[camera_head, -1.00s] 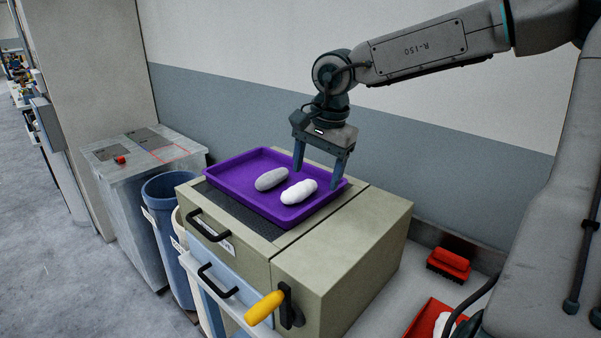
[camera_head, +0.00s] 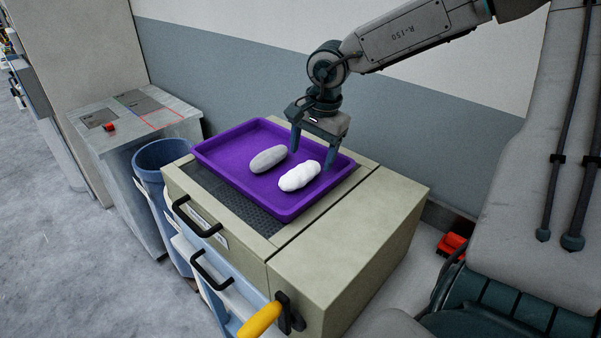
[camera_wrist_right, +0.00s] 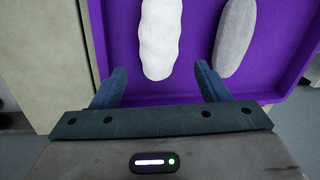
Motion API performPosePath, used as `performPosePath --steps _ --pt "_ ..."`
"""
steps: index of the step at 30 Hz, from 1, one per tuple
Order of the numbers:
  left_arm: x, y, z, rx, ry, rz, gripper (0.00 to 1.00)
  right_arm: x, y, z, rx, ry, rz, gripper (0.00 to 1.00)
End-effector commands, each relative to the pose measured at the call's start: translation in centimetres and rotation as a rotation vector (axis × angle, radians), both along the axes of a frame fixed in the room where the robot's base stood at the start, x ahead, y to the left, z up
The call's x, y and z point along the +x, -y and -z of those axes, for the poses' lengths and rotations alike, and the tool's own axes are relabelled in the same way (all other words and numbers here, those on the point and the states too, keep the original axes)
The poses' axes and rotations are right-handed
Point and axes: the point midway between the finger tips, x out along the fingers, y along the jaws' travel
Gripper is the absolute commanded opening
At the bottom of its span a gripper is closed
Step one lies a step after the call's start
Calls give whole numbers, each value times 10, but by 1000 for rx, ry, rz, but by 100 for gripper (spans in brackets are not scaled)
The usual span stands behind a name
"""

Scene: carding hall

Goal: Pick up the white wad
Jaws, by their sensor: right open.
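The white wad (camera_head: 299,176) lies in a purple tray (camera_head: 222,167) on top of a beige machine, near the tray's right side. A grey wad (camera_head: 268,159) lies to its left in the same tray, apart from it. My right gripper (camera_head: 313,162) is open and empty, above the tray just behind the white wad. In the right wrist view, the white wad (camera_wrist_right: 161,38) lies ahead of the open fingers (camera_wrist_right: 163,80), a little left of the middle. The grey wad (camera_wrist_right: 236,38) is ahead of the right finger. My left gripper is not in view.
The beige machine (camera_head: 350,240) has black handles and a yellow-handled lever (camera_head: 259,320) at its front. A blue bin (camera_head: 160,156) and a grey cabinet (camera_head: 125,150) stand to the left. The wall (camera_head: 210,90) is close behind. A red object (camera_head: 451,245) lies at right.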

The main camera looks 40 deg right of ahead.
Motion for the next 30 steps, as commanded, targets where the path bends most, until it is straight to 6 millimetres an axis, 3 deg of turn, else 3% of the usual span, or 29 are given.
performPosePath --steps 4,11,19,20,27,30 --pt "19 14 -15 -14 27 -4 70 2 -3 15 -1 -6 -2 69" --pt "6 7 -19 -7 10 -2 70 6 -4 36 -1 -3 -1 69" --pt "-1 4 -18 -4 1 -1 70 7 -4 39 1 0 0 69" --pt "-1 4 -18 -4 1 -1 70 7 -4 39 1 0 0 67" --pt "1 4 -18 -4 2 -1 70 6 -4 39 1 0 -1 21" --pt "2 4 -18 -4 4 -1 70 6 -4 38 1 0 -1 21"
